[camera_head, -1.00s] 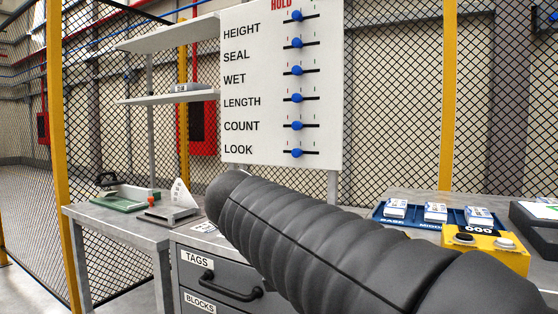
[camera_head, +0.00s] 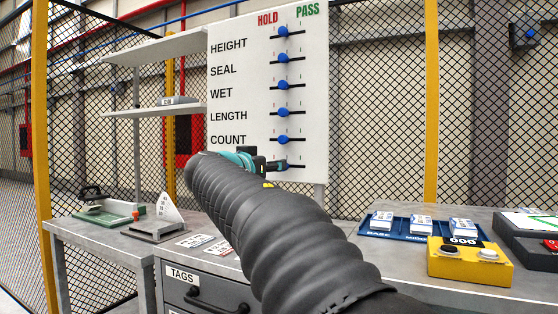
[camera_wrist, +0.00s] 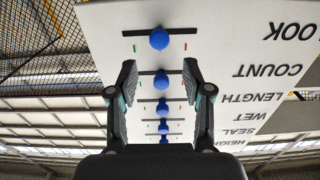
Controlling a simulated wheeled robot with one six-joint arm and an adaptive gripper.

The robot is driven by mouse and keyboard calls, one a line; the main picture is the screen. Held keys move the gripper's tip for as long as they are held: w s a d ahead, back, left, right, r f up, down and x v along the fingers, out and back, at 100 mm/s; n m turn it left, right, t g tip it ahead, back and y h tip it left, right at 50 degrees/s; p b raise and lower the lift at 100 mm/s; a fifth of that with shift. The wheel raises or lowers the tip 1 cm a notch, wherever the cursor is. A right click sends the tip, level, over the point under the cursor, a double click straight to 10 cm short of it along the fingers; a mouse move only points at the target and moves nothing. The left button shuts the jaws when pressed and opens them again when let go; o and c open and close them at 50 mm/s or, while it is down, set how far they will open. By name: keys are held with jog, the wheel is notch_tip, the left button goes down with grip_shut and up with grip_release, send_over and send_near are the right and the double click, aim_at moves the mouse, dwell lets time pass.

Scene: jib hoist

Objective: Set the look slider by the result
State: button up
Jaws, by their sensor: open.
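The white board (camera_head: 235,75) carries a column of blue slider knobs on black slots, with HOLD in red and PASS in green above. In the body view my arm covers the LOOK label, and my gripper (camera_head: 262,164) is at the bottom row, partly hiding that slider. In the wrist view, which is upside down, the LOOK knob (camera_wrist: 159,39) sits about mid-slot, just beyond my fingertips. My gripper (camera_wrist: 158,72) is open. The COUNT knob (camera_wrist: 161,79) shows between the fingers in the picture; I cannot tell any contact.
Below the board are a grey drawer cabinet (camera_head: 205,292) and flat tags. A blue tray (camera_head: 405,236) with white packs and a yellow counter box (camera_head: 470,262) reading 000 stand at right. A green-based device (camera_head: 105,218) is on the left bench. Shelves hang left of the board.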

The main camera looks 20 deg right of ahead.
jog(key=p+x, duration=0.1)
jog(key=x, duration=0.5)
jog(key=shift+d, duration=0.1)
grip_shut()
